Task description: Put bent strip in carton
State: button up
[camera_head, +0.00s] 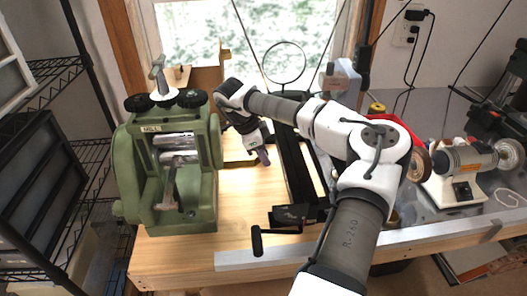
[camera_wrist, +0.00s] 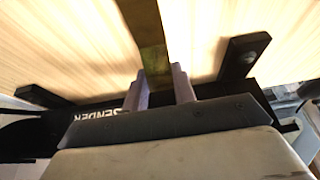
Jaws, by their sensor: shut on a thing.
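The bent strip (camera_wrist: 150,40) is a flat brass-coloured piece in the wrist view. It runs from the top edge down between the two purple-grey fingers of my gripper (camera_wrist: 160,88), which is shut on it. Its lower end is hidden by the gripper body.
The green mill (camera_head: 135,185) stands left of my gripper on the wooden bench (camera_head: 235,222). The black bender (camera_head: 293,165) with its crank lies to the right. Bare wood lies in front.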

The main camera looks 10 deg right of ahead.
jog(key=shift+f, duration=0.1)
jog(key=o, duration=1)
jog(key=shift+o, duration=0.2)
